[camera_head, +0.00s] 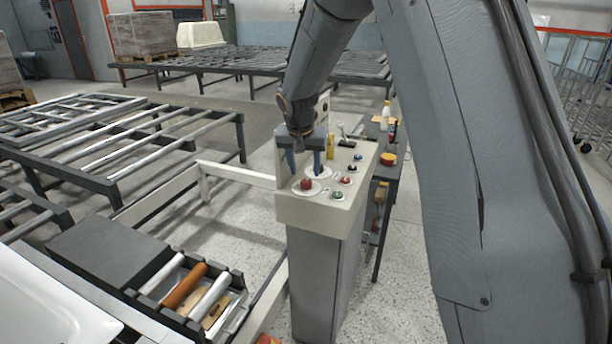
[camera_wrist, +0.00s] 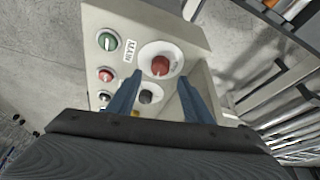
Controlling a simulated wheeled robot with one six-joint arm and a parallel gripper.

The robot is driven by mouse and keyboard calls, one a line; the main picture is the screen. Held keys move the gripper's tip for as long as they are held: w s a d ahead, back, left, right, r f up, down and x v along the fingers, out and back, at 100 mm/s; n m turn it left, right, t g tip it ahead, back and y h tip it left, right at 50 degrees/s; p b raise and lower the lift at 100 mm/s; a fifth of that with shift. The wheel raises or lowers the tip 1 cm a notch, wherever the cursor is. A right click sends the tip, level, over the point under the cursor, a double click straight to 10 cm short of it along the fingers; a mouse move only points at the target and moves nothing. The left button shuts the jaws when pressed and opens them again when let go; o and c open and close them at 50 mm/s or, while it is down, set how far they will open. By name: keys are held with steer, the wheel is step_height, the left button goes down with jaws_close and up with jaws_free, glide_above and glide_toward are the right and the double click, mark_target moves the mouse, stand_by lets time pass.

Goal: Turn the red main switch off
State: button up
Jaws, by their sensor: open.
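The red main switch (camera_head: 306,184) is a red knob on a round white plate at the near left of the control box's sloped top (camera_head: 330,208). In the wrist view the red knob (camera_wrist: 160,65) shows beside a label reading "MAIN" (camera_wrist: 130,51). My gripper (camera_head: 304,172) is over the panel, just behind the red knob. In the wrist view its two blue fingers (camera_wrist: 158,90) are apart, with a dark knob (camera_wrist: 149,93) showing between them and the red knob beyond the gap. I cannot tell whether the fingers touch the panel.
Smaller green (camera_head: 337,195), red (camera_head: 345,181) and blue (camera_head: 358,157) controls sit close by on the panel. A dark side table (camera_head: 392,172) with items is at the right. Roller conveyors (camera_head: 150,150) lie left.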

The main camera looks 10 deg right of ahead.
mark_target(306, 181)
steer(key=shift+p+x, duration=0.6)
steer(key=shift+x, duration=2.1)
steer(key=c, duration=1.1)
